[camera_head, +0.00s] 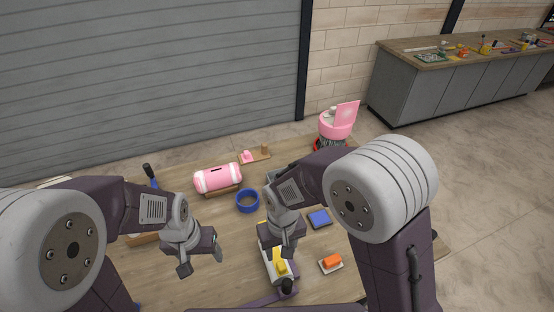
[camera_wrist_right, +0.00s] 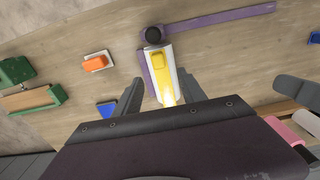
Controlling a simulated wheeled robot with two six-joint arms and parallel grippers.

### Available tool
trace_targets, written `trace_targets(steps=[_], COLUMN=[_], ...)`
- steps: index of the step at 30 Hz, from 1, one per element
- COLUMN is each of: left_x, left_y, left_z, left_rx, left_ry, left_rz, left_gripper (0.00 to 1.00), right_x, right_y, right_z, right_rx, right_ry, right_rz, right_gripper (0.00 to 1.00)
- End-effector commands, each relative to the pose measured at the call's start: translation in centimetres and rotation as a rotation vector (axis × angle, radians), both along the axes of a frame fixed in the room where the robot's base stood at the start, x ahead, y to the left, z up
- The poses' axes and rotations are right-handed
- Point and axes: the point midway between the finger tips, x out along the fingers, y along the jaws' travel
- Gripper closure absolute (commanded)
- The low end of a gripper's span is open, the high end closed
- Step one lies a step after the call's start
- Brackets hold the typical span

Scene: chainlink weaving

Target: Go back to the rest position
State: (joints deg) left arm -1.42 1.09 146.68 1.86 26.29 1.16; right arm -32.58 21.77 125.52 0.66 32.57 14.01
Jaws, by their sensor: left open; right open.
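My left gripper (camera_head: 201,260) hangs over the left half of the wooden table (camera_head: 225,285) in the head view. It is open, with nothing between its fingers. My right gripper (camera_head: 281,246) is over the middle of the table, close to a white and grey device with a yellow block (camera_head: 280,267). The right wrist view shows its two fingers (camera_wrist_right: 159,92) apart, with the yellow block (camera_wrist_right: 158,61) in the gap beyond them. I cannot tell how far above the device the fingertips are. The right arm partly hides the table's middle.
A blue ring (camera_head: 248,200), a pink and white cylinder (camera_head: 217,178), a blue pad (camera_head: 320,218) and an orange block (camera_head: 332,261) are on the table. A purple strip (camera_wrist_right: 222,23) lies beside a black knob (camera_wrist_right: 153,35). A pink round object (camera_head: 336,126) stands past the far edge.

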Motion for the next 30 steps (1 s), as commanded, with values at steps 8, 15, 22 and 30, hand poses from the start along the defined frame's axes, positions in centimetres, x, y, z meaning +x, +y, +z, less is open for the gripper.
trace_targets(steps=[8, 15, 22, 30], left_x=[0.0, 0.0, 0.0, 0.0], left_y=[0.0, 0.0, 0.0, 0.0], left_z=[-5.0, -9.5, -8.7, -8.7], left_rx=[0.000, 0.000, 0.000, 0.000], left_ry=[0.000, 0.001, 0.000, 0.000], left_rz=[0.000, 0.000, 0.000, 0.000], left_gripper=[0.33, 0.33, 0.33, 0.33], right_x=[2.9, -1.4, -2.8, -2.7], right_y=[-5.8, -15.6, -15.5, -15.5], right_z=[-2.5, -5.5, -5.5, -5.5], right_rx=[0.029, 0.033, 0.028, 0.028], right_ry=[-0.057, -0.109, -0.100, -0.100], right_rz=[-0.214, -0.441, -0.337, -0.338], right_gripper=[0.52, 0.52, 0.52, 0.52])
